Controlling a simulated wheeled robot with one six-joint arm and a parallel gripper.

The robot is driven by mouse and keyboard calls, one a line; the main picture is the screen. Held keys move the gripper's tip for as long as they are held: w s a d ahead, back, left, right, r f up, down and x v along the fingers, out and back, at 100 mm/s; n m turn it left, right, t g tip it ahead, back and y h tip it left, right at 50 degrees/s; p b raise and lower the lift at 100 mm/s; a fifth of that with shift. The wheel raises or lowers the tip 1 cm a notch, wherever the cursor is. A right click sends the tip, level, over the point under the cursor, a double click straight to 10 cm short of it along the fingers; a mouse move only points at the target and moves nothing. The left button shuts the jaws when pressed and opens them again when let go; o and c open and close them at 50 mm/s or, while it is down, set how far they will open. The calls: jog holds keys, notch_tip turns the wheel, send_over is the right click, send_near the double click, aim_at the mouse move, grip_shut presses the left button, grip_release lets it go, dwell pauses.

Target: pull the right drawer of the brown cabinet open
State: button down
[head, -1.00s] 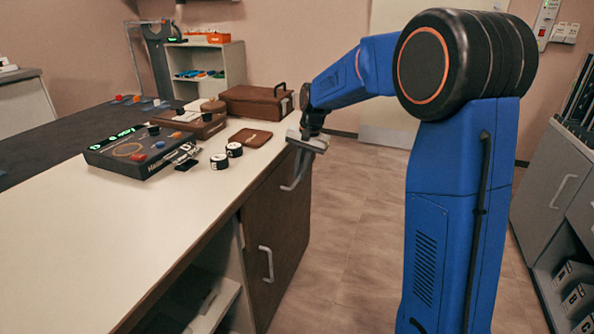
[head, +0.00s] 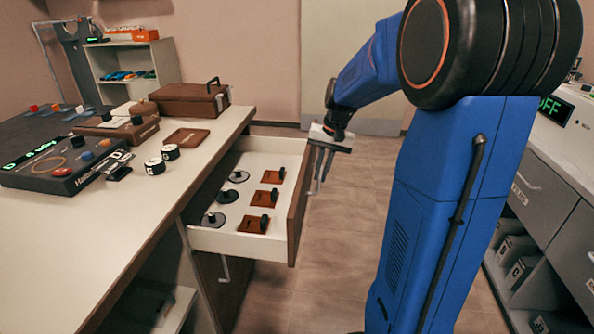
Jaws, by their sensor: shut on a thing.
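The brown cabinet (head: 241,122) stands under the white countertop on the left. One of its drawers is pulled well out; its brown front (head: 296,215) faces right and its white inside (head: 238,243) is in view. My gripper (head: 318,180) is at the outer side of this front, pointing down, shut on the drawer's handle (head: 323,172). The fingertips and handle partly overlap, so the exact hold is hard to see. Another metal handle (head: 225,268) shows lower on the cabinet, below the open drawer.
The countertop holds a control box (head: 60,165), a brown case (head: 190,100) and small items. Grey cabinets (head: 545,190) stand at right. Floor (head: 350,215) is clear between.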

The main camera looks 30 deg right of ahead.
jog(key=s+d, duration=0.4)
jog(key=d, duration=0.2)
jog(key=shift+s+d, duration=0.15)
jog(key=shift+s, duration=0.05)
jog(key=shift+r, duration=0.1)
jog(key=c, duration=2.1)
grip_release()
jog(key=d+r, duration=0.1)
jog(key=r, duration=0.4)
jog(key=s+r, duration=0.1)
jog(key=r, duration=0.5)
jog(key=s+d+r, duration=0.1)
jog(key=r, duration=0.5)
jog(key=shift+d, duration=0.3)
